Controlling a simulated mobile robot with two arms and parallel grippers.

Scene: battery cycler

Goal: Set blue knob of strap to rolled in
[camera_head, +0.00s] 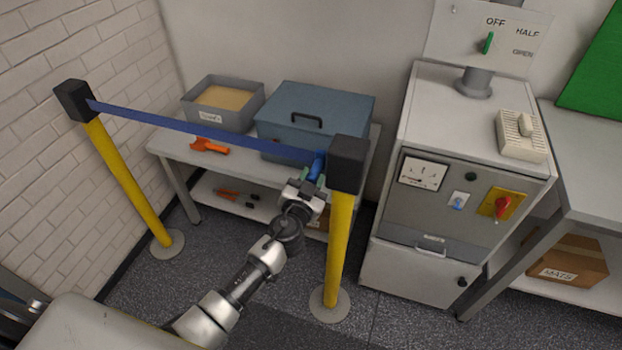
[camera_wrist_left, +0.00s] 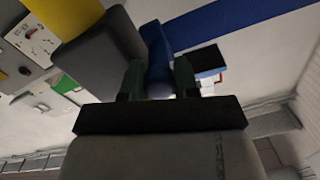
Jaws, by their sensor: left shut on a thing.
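The blue strap (camera_head: 200,130) runs between two yellow posts, from the black head of the left post (camera_head: 75,99) to the black head of the right post (camera_head: 348,163). The blue knob (camera_head: 318,163) is at the strap's right end, beside the right post's head. My left gripper (camera_head: 314,177) is shut on the blue knob. In the left wrist view the knob (camera_wrist_left: 157,55) stands between the two dark fingers, with the strap (camera_wrist_left: 235,22) stretching away at the upper right. My right gripper is in neither view.
Behind the strap, a table holds a grey bin (camera_head: 222,103), a blue-grey box (camera_head: 315,115) and an orange tool (camera_head: 209,146). A grey cabinet (camera_head: 455,180) with a meter and a red knob (camera_head: 503,207) stands to the right. The floor between the posts is clear apart from my arm.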

